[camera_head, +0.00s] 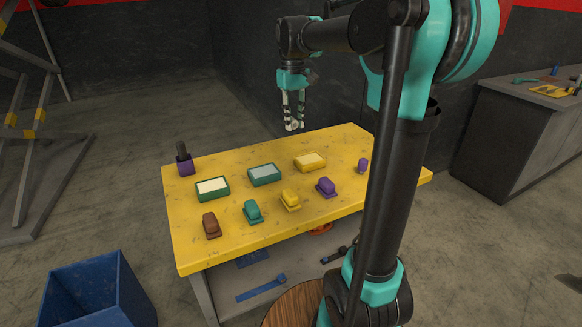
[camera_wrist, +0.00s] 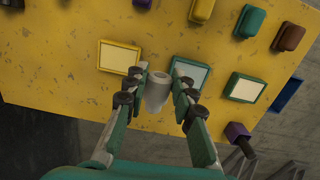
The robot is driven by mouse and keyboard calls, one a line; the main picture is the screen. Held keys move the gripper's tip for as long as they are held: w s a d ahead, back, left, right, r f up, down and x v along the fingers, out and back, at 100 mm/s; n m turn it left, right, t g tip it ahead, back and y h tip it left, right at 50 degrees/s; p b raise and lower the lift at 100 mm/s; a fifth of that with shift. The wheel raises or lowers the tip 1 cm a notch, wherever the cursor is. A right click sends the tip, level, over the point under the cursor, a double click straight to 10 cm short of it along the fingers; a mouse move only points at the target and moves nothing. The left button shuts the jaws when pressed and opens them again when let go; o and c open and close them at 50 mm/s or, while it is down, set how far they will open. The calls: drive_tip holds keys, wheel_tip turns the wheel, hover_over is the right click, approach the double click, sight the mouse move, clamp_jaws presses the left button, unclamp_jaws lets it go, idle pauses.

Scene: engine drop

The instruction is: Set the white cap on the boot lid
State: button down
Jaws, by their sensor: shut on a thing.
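The white cap (camera_wrist: 157,92) is between the fingers of my gripper (camera_head: 293,127) in the wrist view. It is a tapered piece with a round end that has a darker centre. My gripper is shut on it and holds it above the back part of the yellow table. In the head view the cap is hard to tell apart from the pale fingers. I cannot tell which thing is the boot lid; no part in view is clearly one.
The yellow table (camera_head: 345,142) bears a green-framed tray (camera_head: 212,187), a teal-framed tray (camera_head: 264,174) and a yellow tray (camera_head: 310,162). Brown (camera_head: 211,225), teal (camera_head: 253,211), yellow (camera_head: 290,199) and purple (camera_head: 326,187) blocks line the front. A purple holder (camera_head: 185,164) stands at left. A blue bin (camera_head: 88,290) is on the floor.

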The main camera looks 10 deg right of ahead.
sight(294, 179)
wheel_tip(294, 179, down, 19)
drive_tip(key=shift+r, duration=0.15)
idle(0.5)
drive_tip(key=c, duration=1.5)
unclamp_jaws()
drive_tip(key=shift+c, duration=0.2)
